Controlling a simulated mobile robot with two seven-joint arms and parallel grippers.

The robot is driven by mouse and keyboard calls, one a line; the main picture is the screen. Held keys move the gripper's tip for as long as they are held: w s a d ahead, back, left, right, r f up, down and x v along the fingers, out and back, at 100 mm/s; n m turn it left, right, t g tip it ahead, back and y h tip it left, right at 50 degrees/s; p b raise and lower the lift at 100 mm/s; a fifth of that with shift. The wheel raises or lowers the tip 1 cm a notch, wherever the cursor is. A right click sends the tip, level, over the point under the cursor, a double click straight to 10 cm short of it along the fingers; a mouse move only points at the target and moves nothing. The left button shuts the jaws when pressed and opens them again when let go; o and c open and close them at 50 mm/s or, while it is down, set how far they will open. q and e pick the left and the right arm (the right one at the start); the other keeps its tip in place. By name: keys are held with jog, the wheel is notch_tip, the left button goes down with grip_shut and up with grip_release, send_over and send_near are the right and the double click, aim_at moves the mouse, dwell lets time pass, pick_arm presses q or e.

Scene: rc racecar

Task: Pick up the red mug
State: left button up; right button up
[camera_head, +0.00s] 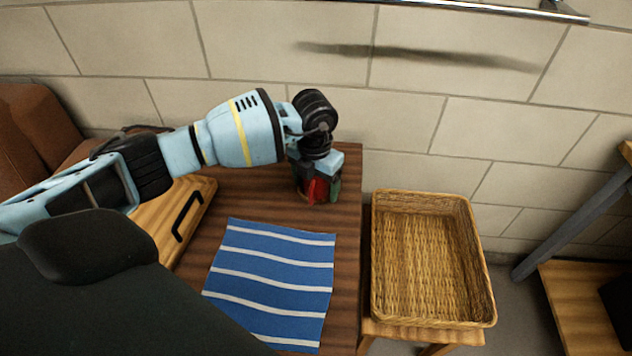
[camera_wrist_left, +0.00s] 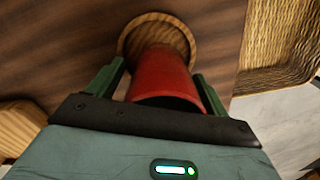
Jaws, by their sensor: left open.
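The red mug (camera_head: 318,190) stands near the back right of the dark wooden table, mostly hidden behind my left gripper in the head view. In the left wrist view the red mug (camera_wrist_left: 162,75) is upright on a round wooden coaster (camera_wrist_left: 133,38). My left gripper (camera_head: 319,186) points down over the mug. In the left wrist view its green fingers (camera_wrist_left: 158,82) are open, one on each side of the mug. I cannot tell whether they touch it. The mug's handle does not show. My right gripper is not in view.
A blue and white striped cloth (camera_head: 270,285) lies on the table (camera_head: 345,215). A wooden board with a black handle (camera_head: 186,216) is at the left. A wicker basket (camera_head: 425,255) stands right of the table. A tiled wall (camera_head: 420,125) is close behind.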

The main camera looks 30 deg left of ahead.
pick_arm(q)
jog(key=shift+r, duration=0.1)
jog(key=c, duration=1.2)
jog(key=shift+r, duration=0.1)
jog(key=shift+r, duration=0.55)
notch_tip(320, 180, up, 2)
jog(key=shift+r+p, duration=0.15)
jog(key=shift+p, duration=0.15)
jog(key=s+d, duration=0.2)
jog(key=s, duration=0.2)
jog(key=s+d+r+p, duration=0.1)
jog(key=s+d, duration=0.1)
jog(key=s, duration=0.3)
jog(key=s+d, duration=0.3)
jog(key=s, duration=0.2)
jog(key=shift+s+r, duration=0.15)
jog(key=shift+s, duration=0.05)
